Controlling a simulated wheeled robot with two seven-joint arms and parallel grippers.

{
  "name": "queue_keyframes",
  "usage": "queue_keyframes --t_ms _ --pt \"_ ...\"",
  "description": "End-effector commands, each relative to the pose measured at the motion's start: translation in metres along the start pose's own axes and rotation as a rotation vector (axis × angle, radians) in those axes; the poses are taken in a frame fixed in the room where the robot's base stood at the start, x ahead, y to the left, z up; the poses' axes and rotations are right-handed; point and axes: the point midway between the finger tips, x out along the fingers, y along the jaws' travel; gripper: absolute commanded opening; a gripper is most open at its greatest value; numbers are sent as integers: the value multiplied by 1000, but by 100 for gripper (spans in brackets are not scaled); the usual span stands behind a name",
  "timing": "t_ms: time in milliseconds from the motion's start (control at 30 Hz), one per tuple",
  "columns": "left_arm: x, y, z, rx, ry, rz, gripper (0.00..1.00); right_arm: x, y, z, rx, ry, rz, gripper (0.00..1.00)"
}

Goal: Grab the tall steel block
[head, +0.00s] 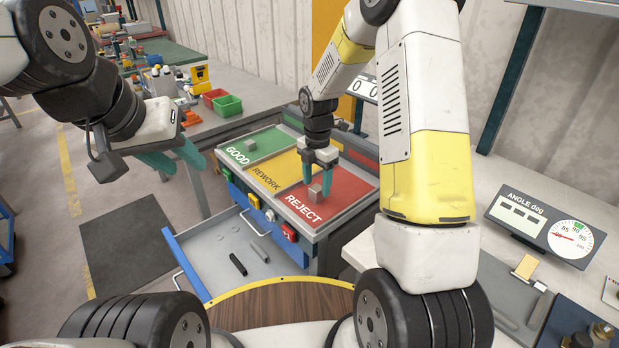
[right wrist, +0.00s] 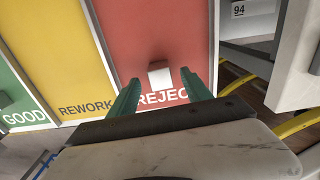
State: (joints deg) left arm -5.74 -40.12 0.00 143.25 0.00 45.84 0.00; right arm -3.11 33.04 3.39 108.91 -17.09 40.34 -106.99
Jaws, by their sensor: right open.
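A small grey steel block (head: 315,192) stands on the red REJECT area of the sorting tray, near its lettering. In the right wrist view the block (right wrist: 159,74) shows between the two teal fingers, slightly beyond their tips. My right gripper (head: 317,179) is open, pointing down over the REJECT area; a gap to the block is hard to judge. Another grey block (head: 250,145) sits on the green GOOD area, with part of it at the left edge of the right wrist view (right wrist: 4,99). My left gripper (head: 183,168) is open and empty, left of the tray, away from both blocks.
The tray's yellow REWORK area (head: 270,176) looks empty. Below it a drawer (head: 215,250) stands open with dark bars (head: 238,264) inside. Red and green bins (head: 228,105) stand behind. An angle gauge (head: 545,229) is at right. A round wooden top (head: 285,315) is in front.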

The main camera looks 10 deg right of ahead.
Motion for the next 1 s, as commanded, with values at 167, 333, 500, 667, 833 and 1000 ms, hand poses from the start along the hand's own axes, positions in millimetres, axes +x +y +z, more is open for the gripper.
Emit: queue_keyframes --t_ms 167,333,500,667,833,1000 --pt "0 0 0 0 0 0 36 24 0 -1 0 1 -1 57" --pt "0 0 0 0 0 0 36 28 0 -1 1 0 0 57" --pt "0 0 0 0 0 0 36 28 0 0 1 0 0 47" --pt "0 0 0 0 0 0 36 28 0 0 1 0 0 16" --pt "0 0 0 0 0 0 36 28 0 0 1 0 0 0" --pt "0 0 0 0 0 0 36 27 1 0 1 -1 2 0"
